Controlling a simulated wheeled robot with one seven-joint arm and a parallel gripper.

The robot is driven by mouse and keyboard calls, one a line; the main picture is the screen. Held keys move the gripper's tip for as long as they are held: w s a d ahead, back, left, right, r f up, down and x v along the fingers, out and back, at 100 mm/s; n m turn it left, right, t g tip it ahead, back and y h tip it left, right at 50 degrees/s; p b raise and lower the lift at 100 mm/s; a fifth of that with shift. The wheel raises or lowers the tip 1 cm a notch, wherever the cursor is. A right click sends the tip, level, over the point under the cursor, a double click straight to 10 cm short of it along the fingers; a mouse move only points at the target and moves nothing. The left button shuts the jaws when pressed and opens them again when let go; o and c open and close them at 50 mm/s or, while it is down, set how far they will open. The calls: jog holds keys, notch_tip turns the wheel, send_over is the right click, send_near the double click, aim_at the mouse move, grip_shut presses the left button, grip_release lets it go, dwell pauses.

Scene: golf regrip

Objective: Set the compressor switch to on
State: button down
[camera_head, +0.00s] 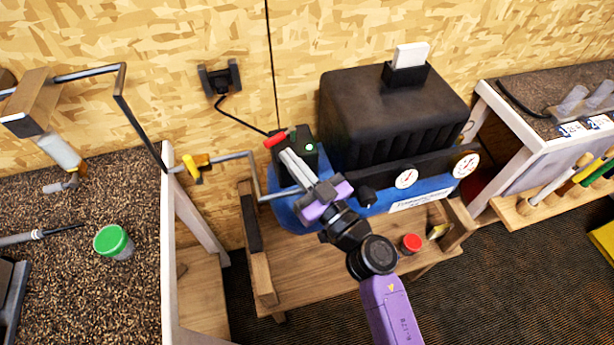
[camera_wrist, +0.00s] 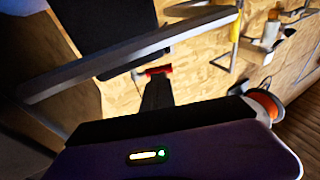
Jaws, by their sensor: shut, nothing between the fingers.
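The compressor (camera_head: 390,110) has a black ribbed housing over a blue tank and stands on a low wooden bench. At its left end is a black switch box with a small lit green light (camera_head: 309,147). The switch's red lever (camera_head: 276,139) sticks out to the left of the box. The lever also shows as a red bar in the wrist view (camera_wrist: 155,71). My gripper (camera_head: 285,153) is shut and empty, its fingertips close to the lever and in front of the box. I cannot tell whether they touch. My fingers hide part of the box.
A pipe with a yellow valve handle (camera_head: 192,168) runs left of the compressor. A black wall socket (camera_head: 219,77) feeds a cable to the switch box. A red-capped jar (camera_head: 411,243) stands on the bench (camera_head: 320,268). A green-lidded jar (camera_head: 113,241) is on the left worktop.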

aim_at(275, 158)
jog(key=shift+x, duration=1.15)
jog(key=shift+w+a+r+m+t+h, duration=0.15)
jog(key=shift+a+m+t+h, duration=0.25)
jog(key=shift+h, duration=0.2)
jog(key=shift+w+a+f+m+t+h, duration=0.1)
jog(key=shift+a+m+t+h, duration=0.25)
jog(key=shift+h, duration=0.25)
jog(key=shift+w+a, duration=0.25)
jog(key=shift+a, duration=0.15)
jog(key=shift+s, duration=0.1)
